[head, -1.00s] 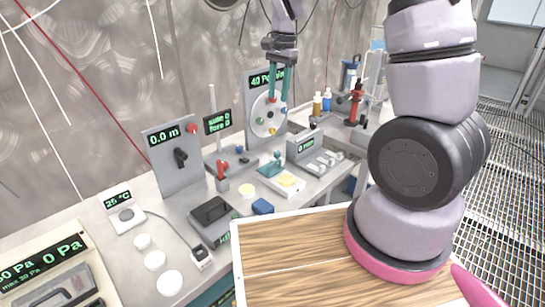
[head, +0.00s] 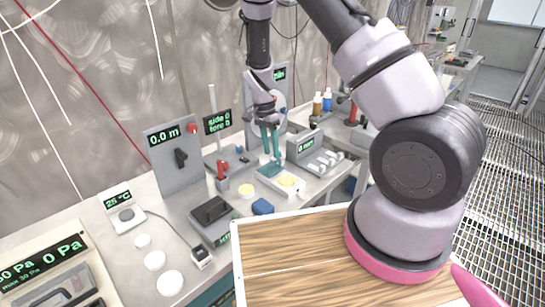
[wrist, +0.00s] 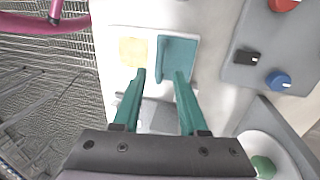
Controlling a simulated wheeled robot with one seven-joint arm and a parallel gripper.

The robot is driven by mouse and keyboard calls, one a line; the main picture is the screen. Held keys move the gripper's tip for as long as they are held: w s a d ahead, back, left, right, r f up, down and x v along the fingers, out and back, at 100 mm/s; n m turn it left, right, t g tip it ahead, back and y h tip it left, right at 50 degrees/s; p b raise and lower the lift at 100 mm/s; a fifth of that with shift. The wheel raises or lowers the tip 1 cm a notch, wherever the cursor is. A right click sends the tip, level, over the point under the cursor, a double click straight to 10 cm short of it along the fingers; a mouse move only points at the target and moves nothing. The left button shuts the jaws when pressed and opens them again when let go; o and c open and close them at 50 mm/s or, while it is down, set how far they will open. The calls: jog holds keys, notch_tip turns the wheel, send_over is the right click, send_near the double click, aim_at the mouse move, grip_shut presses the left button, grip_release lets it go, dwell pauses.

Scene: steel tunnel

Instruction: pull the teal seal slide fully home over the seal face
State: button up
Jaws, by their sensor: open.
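The teal seal slide (wrist: 177,52) lies on a pale fixture plate (wrist: 112,50), right of the yellowish square seal face (wrist: 132,52) in the wrist view. The two sit side by side, and the seal face is uncovered. In the head view the slide (head: 273,168) is partly hidden by my fingers, with the seal face (head: 288,180) toward the front right. My gripper (wrist: 160,74) is open and empty, its teal fingers pointing at the fixture.
A dial panel (head: 284,100) stands behind my gripper. A 0 mm display box (head: 305,144) is right of the fixture, and a red-knobbed lever (head: 223,172) is left. The wooden board (head: 295,255) is clear.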

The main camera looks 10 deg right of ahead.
aim_at(273, 170)
jog(key=shift+s+d+f, duration=0.1)
jog(key=shift+s+f, duration=0.05)
jog(key=shift+f, duration=0.65)
jog(key=shift+s+d+f, duration=0.1)
jog(key=shift+f, duration=0.7)
jog(key=shift+c, duration=0.4)
grip_shut()
